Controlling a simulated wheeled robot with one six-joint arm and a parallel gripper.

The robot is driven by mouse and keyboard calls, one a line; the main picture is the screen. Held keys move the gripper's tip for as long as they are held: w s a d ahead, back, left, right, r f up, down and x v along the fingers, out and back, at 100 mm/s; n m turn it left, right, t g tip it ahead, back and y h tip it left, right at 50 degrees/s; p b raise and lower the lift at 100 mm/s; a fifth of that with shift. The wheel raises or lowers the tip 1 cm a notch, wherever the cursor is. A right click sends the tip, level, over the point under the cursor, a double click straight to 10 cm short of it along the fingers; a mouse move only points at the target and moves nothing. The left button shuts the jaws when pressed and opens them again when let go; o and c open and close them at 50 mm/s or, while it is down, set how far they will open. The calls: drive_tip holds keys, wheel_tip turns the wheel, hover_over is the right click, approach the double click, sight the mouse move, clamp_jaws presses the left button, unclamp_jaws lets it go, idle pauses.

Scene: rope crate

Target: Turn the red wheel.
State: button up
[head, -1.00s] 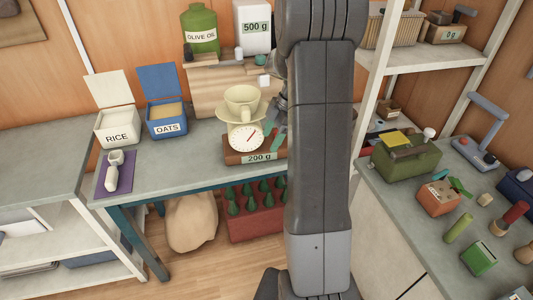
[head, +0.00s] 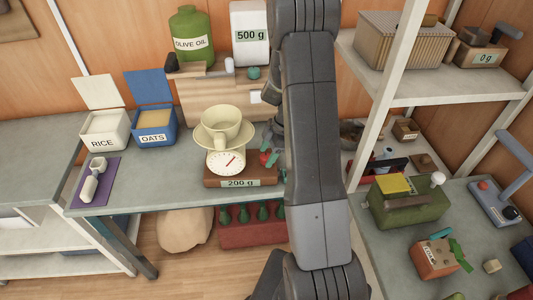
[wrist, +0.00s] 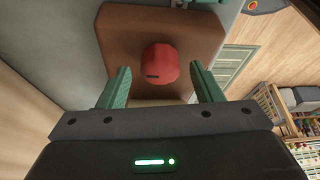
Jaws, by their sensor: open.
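The red wheel (wrist: 160,63) is a small rounded knob with a dark slot on a brown base. In the wrist view it lies between the two green fingers of my gripper (wrist: 160,88), a little beyond their tips, with a gap on either side. My gripper is open and empty. In the head view a small red patch of the wheel (head: 264,158) shows beside the green fingers (head: 270,157), at the right of the brown scale (head: 212,180) marked 200 g. My arm hides the area right of it.
A cup on a saucer (head: 222,132) stands on the scale. A rice box (head: 107,143), an oats box (head: 154,137) and a scoop on a purple mat (head: 110,192) are at the left. A green olive oil jar (head: 190,48) is behind. A right bench (head: 387,262) holds several items.

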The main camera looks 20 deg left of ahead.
drive_tip(key=shift+s+a+f, duration=0.15)
drive_tip(key=shift+s+f, duration=0.05)
drive_tip(key=shift+f, duration=0.4)
drive_tip(key=c, duration=1)
drive_tip(key=shift+f+b, duration=0.1)
drive_tip(key=shift+b, duration=0.35)
